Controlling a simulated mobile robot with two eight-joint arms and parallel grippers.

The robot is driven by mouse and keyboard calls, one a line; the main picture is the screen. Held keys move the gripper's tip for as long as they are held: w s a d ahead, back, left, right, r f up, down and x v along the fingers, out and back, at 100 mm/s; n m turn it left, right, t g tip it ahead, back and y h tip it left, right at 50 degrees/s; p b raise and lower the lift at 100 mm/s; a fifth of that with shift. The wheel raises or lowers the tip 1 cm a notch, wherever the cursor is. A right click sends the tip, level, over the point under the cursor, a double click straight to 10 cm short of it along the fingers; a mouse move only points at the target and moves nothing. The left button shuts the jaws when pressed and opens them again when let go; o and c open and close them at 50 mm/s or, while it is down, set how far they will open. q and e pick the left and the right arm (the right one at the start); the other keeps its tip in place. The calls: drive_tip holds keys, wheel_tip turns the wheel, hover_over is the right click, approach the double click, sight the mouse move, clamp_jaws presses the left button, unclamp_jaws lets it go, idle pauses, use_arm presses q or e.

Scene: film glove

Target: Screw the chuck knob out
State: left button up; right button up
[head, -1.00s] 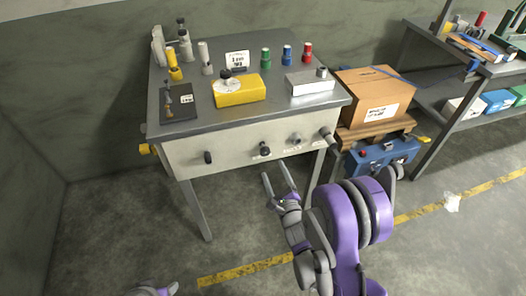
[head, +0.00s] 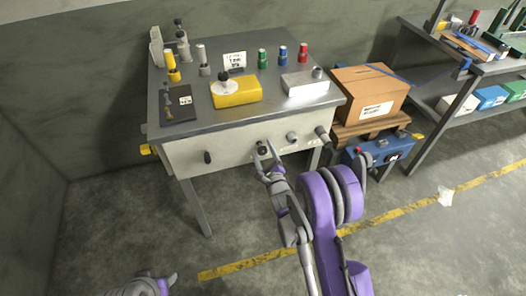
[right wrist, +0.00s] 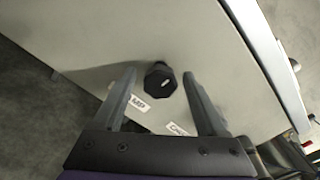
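A black faceted knob (right wrist: 160,80) stands out from the pale front panel of the bench and shows in the right wrist view between the fingers. My right gripper (right wrist: 158,82) is open, one finger on each side of the knob, with gaps visible between. In the head view the right gripper (head: 263,153) is at the panel, partly covering this knob. Two small white labels are by the knob, one starting with "C"; I cannot read either fully, so I cannot confirm it is the chuck knob. My left gripper (head: 160,283) is at the bottom edge, its fingers unclear.
The benchtop (head: 205,111) holds a yellow box (head: 238,93) and several parts. A cardboard box (head: 366,92) stands right of the bench.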

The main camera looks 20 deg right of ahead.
clamp_jaws()
